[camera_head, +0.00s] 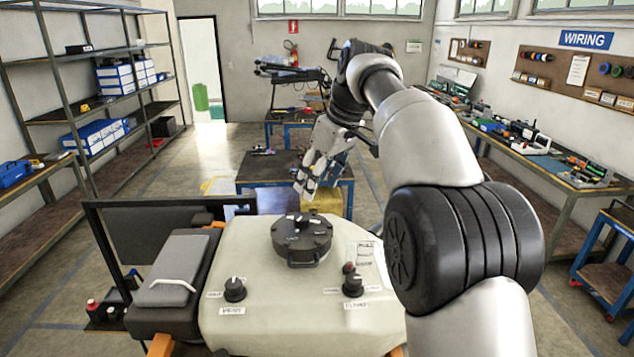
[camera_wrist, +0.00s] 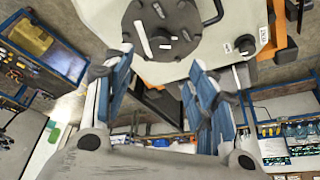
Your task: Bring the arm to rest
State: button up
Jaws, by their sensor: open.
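My gripper (camera_head: 308,185) is at the end of my raised arm, fingers pointing down, above and beyond the far edge of the pale drone body (camera_head: 260,322) in the head view. In the wrist view my gripper (camera_wrist: 155,85) has its blue-padded fingers spread apart with nothing between them. The round black lid (camera_head: 302,240) sits on top of the drone body, and it also shows in the wrist view (camera_wrist: 180,40). My gripper appears apart from the lid. Two black knobs (camera_head: 235,289) (camera_head: 353,284) sit on the near part of the body.
A grey box with a white handle (camera_head: 175,270) is at the drone's left. A blue-framed table (camera_head: 270,168) stands behind the drone. Shelves (camera_head: 100,90) line the left wall, and a wiring bench (camera_head: 545,160) runs along the right. Floor is clear on the left (camera_head: 180,180).

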jog(key=s+d+f+m+h+b, duration=0.1)
jog(key=s+d+f+m+b, duration=0.2)
jog(key=s+f+b, duration=0.5)
jog(key=s+d+f+m+t+h+b, duration=0.1)
jog(key=s+d+f+m+b, duration=0.2)
jog(key=s+f+b, duration=0.5)
jog(key=s+d+f+m+h+b, duration=0.1)
jog(key=s+d+f+m+b, duration=0.2)
jog(key=s+f+b, duration=0.6)
jog(key=s+d+f, duration=0.1)
jog(key=s+f, duration=1.2)
jog(key=s, duration=0.1)
jog(key=shift+t, duration=0.4)
jog(key=shift+f, duration=0.1)
